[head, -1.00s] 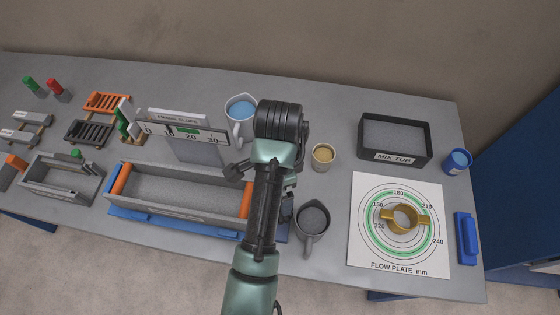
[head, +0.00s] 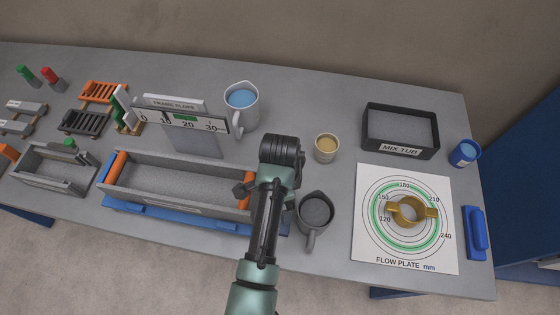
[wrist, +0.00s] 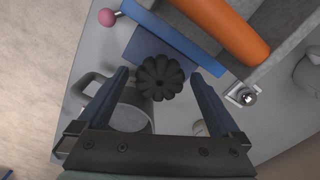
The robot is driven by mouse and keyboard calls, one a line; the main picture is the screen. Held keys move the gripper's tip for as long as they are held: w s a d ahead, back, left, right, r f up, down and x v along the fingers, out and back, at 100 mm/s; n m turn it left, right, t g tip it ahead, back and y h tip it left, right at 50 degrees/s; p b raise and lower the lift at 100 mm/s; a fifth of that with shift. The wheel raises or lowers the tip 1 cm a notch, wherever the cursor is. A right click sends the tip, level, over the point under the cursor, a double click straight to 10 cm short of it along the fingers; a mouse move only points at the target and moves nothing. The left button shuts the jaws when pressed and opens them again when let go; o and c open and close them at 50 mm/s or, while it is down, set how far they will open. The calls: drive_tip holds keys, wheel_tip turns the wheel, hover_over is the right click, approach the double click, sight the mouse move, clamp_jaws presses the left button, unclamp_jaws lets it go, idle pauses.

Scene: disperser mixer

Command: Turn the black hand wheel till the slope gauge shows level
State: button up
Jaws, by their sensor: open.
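The black hand wheel (wrist: 160,77) shows in the wrist view as a lobed knob beside the blue base (wrist: 172,36) of the long grey trough. My gripper (wrist: 160,73) is open, with one finger on each side of the wheel in the picture. I cannot tell whether the fingers touch it or are level with it. In the head view my arm hides the wheel and my fingers. The slope gauge (head: 207,126) stands behind the trough (head: 180,184). Its scale runs from 0 to 30 with a green band near 20. A dark mark sits left of the band; the exact reading is too small to tell.
A dark grey jug (head: 316,210) stands close right of my arm; a grey jug shows below the wheel in the wrist view (wrist: 130,115). A tan cup (head: 326,148), a blue-filled jug (head: 241,103), the mix tub (head: 400,130) and the flow plate (head: 378,250) stand around.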

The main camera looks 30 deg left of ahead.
drive_tip(key=shift+c, duration=0.2)
drive_tip(key=c, duration=1.3)
